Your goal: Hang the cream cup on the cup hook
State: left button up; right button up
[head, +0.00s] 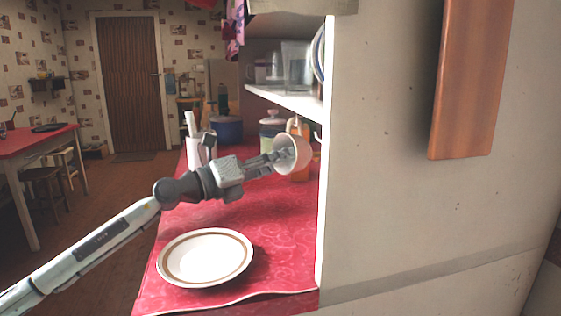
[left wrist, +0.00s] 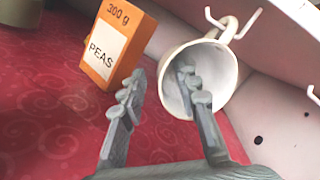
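The cream cup (head: 303,156) is under the white shelf in the head view, tilted, its mouth facing my left gripper (head: 279,155). In the left wrist view the cup (left wrist: 228,75) has its handle at the top, against a white cup hook (left wrist: 240,24). The handle and hook overlap there; I cannot be sure the hook passes through the handle. My left gripper (left wrist: 163,88) has its fingers spread: one reaches into the cup's mouth, the other is outside, with a gap to the cup wall. My right gripper is in neither view.
An orange peas box (left wrist: 120,42) stands left of the cup. Another white hook (left wrist: 313,95) is at the right edge. A brown-rimmed plate (head: 205,257) lies on the red counter (head: 285,245). A lidded jar (head: 272,128) stands behind; a cabinet side panel (head: 400,220) is right.

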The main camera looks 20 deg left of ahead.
pick_arm(q)
jog(key=v, duration=1.2)
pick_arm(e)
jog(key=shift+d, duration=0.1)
